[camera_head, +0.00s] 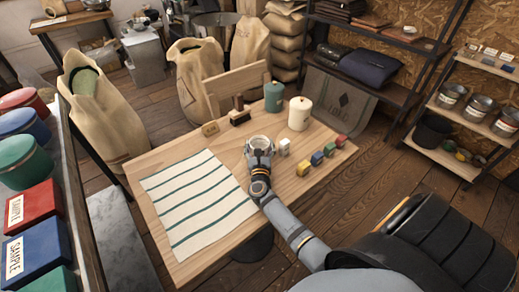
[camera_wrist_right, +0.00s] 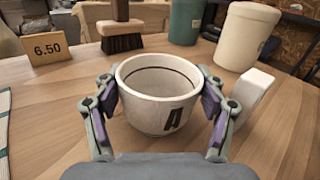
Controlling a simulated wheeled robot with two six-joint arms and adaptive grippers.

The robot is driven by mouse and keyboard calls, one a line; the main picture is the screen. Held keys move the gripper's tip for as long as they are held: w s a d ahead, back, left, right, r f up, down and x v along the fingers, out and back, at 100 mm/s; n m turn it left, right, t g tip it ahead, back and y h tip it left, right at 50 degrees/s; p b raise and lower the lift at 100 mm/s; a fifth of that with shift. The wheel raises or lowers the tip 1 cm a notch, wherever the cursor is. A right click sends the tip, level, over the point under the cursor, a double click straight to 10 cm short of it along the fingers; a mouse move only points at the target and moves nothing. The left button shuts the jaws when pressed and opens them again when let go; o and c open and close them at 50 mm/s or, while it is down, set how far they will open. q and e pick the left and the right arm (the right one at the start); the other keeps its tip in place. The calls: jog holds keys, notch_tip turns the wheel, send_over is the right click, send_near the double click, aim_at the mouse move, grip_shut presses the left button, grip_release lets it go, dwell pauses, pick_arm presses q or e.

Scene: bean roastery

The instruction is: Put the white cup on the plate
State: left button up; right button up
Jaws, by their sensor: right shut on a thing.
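The white cup (camera_wrist_right: 150,115) has a black letter A on its side and a thin dark line inside its rim. My right gripper (camera_wrist_right: 163,100) holds it, with one finger pad on each side of the cup wall. In the head view the cup (camera_head: 260,142) is in my right gripper (camera_head: 259,150), over the middle of the wooden table (camera_head: 225,229). I cannot tell whether its base touches the table. The cup looks upright and empty. I see no plate in either view. My left gripper is not in view.
A white block (camera_wrist_right: 251,88) stands close right of the cup. A brush (camera_head: 239,115), a price card (camera_head: 210,128), a green canister (camera_head: 273,97) and a white canister (camera_head: 299,114) stand behind. Several coloured blocks (camera_head: 317,158) lie right. A striped cloth (camera_head: 195,203) covers the left.

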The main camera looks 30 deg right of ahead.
jog(key=shift+c, duration=1)
jog(key=shift+r, duration=0.25)
jog(key=r, duration=0.1)
jog(key=r+p, duration=0.2)
jog(key=r, duration=0.1)
jog(key=shift+s+d, duration=0.25)
jog(key=shift+s, duration=0.05)
jog(key=s+d+r+p, duration=0.3)
jog(key=s+d+r, duration=0.4)
jog(key=s, duration=0.3)
jog(key=shift+s+d+r, duration=0.3)
jog(key=shift+s+r, duration=0.1)
jog(key=shift+r, duration=0.4)
